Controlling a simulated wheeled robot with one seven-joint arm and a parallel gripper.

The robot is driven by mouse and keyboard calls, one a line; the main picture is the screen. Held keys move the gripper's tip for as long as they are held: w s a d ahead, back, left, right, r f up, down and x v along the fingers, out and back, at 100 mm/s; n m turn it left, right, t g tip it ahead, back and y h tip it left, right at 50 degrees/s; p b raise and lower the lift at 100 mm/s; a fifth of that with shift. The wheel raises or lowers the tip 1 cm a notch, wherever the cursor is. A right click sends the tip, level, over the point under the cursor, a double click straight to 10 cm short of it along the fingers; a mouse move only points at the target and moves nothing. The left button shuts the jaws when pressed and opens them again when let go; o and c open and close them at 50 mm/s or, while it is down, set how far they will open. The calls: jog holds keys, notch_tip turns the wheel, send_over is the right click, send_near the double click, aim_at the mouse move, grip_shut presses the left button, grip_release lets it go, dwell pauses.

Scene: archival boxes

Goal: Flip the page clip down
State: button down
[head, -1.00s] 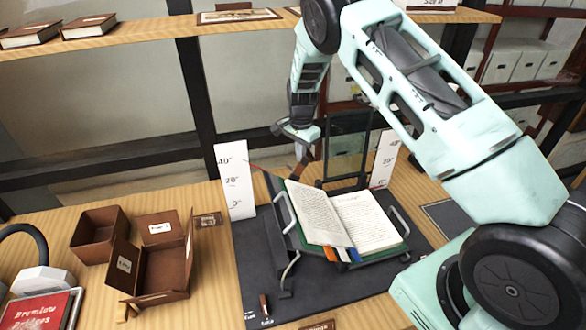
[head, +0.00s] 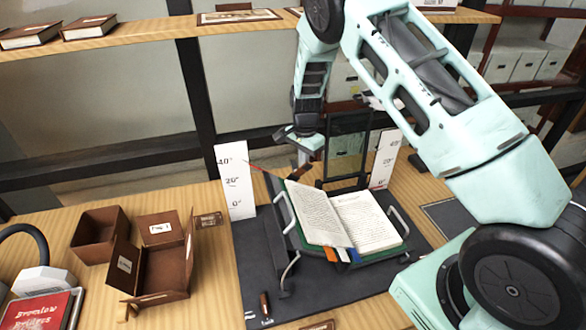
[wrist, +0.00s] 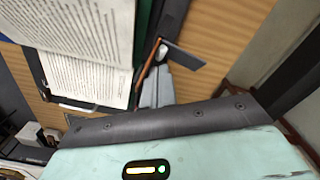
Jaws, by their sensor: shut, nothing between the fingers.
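An open book (head: 322,217) with a green cover lies in a cradle on a dark mat. A dark flat plate with a brown arm, which looks like the page clip (wrist: 183,53), stands out beside the book's edge in the wrist view. My gripper (head: 303,158) is above the far left edge of the book in the head view. In the wrist view my gripper (wrist: 156,88) is shut and empty, close to the clip's brown arm. I cannot tell whether they touch. The clip's base is partly hidden in the head view.
White angle scales (head: 235,182) and (head: 386,158) stand on both sides of the cradle. A dark-framed upright panel (head: 346,150) stands behind it. Brown open boxes (head: 160,270) sit to the left. A small brown-handled tool (head: 265,305) lies on the mat's front.

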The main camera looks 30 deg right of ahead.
jog(key=shift+s+a, duration=0.2)
jog(key=shift+s, duration=0.8)
jog(key=w+r+p, duration=0.3)
jog(key=r+p, duration=0.3)
jog(key=r, duration=0.4)
jog(key=shift+d, duration=0.3)
jog(key=shift+f, duration=0.1)
jog(key=s+a+r+n+y+b, duration=0.1)
jog(key=s+a+r+n+b, duration=0.1)
jog(key=s+a+n+b, duration=0.45)
jog(key=s+a+r+n+y+b, duration=0.1)
jog(key=s+a+r+n+b, duration=0.15)
jog(key=s+a, duration=0.75)
jog(key=s+a+f+n+b, duration=0.1)
jog(key=s+a+n+b, duration=0.1)
jog(key=s+n, duration=0.4)
jog(key=s+a+f+n+h+b, duration=0.1)
jog(key=s+a+n+b, duration=0.2)
jog(key=s+n, duration=0.4)
jog(key=s+b, duration=0.1)
jog(key=s, duration=0.8)
jog(key=shift+s+a+b, duration=0.3)
jog(key=shift+s+b, duration=0.05)
